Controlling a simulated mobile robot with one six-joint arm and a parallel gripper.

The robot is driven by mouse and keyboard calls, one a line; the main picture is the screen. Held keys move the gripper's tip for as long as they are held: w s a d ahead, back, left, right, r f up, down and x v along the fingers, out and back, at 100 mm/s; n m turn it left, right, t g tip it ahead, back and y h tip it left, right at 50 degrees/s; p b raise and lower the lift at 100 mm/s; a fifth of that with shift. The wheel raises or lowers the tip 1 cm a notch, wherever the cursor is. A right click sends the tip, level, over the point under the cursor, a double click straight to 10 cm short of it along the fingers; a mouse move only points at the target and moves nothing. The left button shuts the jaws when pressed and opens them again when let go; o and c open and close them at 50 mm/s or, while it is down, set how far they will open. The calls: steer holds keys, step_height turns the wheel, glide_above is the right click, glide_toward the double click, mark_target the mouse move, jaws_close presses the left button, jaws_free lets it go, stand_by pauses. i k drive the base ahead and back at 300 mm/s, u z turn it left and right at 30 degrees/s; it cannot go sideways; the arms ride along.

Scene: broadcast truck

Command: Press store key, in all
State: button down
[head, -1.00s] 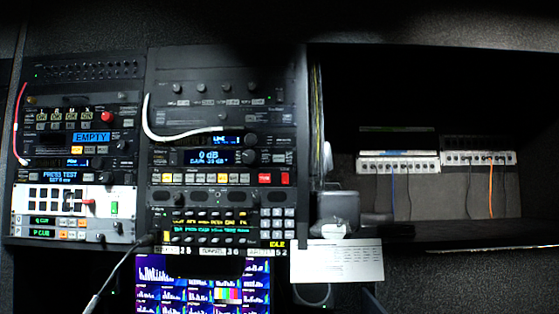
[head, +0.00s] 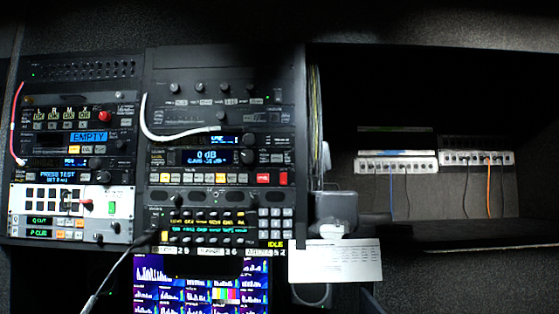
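The rack of equipment panels fills the left half of the head view. One unit shows a blue EMPTY display (head: 88,136) with lit keys below it. The middle unit shows a 0 dB display (head: 207,157); below it runs a key row with a yellow key (head: 165,178) and a red key (head: 264,178). A lower panel has amber and cyan text, a pale keypad (head: 275,222) and an IDLE readout (head: 271,244). Key labels are too small to read, so I cannot tell which is the store key. My gripper is not in view.
A monitor (head: 160,292) with bar graphs sits below the rack. A white cable (head: 150,125) loops across the panels, and a dark cable (head: 118,268) hangs at lower left. A white printed sheet (head: 340,262) and a grey box (head: 336,207) stand right of the rack. Patch strips (head: 477,158) sit in the recess.

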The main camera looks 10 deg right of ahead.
mark_target(275, 158)
steer(key=u, duration=0.2)
steer(key=k, duration=0.8)
steer(key=u, duration=0.55)
steer(key=k, duration=0.6)
steer(key=u, duration=0.5)
steer(key=i, duration=1.05)
steer(key=u, duration=0.2)
